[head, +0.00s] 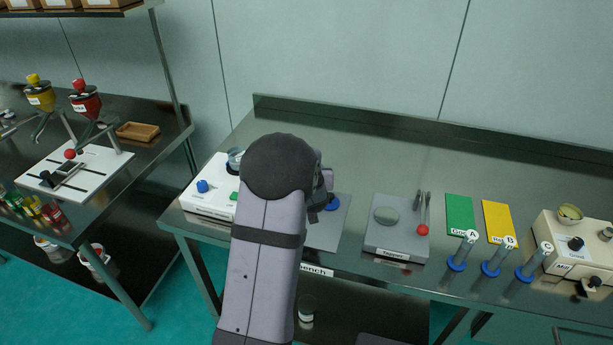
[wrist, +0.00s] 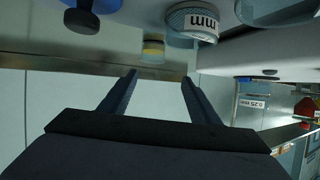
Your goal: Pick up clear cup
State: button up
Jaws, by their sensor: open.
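My gripper (wrist: 158,80) is open, with nothing between its two fingers in the wrist view, which looks upside down. In the head view my own arm covers most of the gripper. I cannot tell for certain which thing is the clear cup. A see-through round vessel (head: 235,157) stands on the white machine at the left of the bench, partly hidden by my arm. In the wrist view, a round container with an "mm" label (wrist: 192,23) is beyond the fingers, to the right. A small grey and yellow round thing (wrist: 153,50) shows farther off, apart from the fingertips.
A grey tapper plate (head: 382,243) lies right of my arm. Green (head: 459,213) and yellow (head: 497,221) mats and clear tubes on blue bases (head: 458,262) stand farther right, beside the mill (head: 552,238). The back middle of the bench (head: 370,150) is clear.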

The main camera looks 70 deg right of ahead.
jog(key=f, duration=0.1)
jog(key=s, duration=0.1)
jog(key=f+n, duration=0.1)
jog(key=shift+s+d+f+t, duration=0.3)
jog(key=shift+s+t, duration=0.1)
jog(key=shift+x, duration=1.1)
jog(key=shift+d+r, duration=0.1)
jog(key=shift+d, duration=0.05)
jog(key=shift+p+x, duration=1.15)
jog(key=shift+x, duration=1.35)
jog(key=shift+r, duration=0.2)
jog(key=shift+c, duration=0.6)
jog(key=c, duration=1)
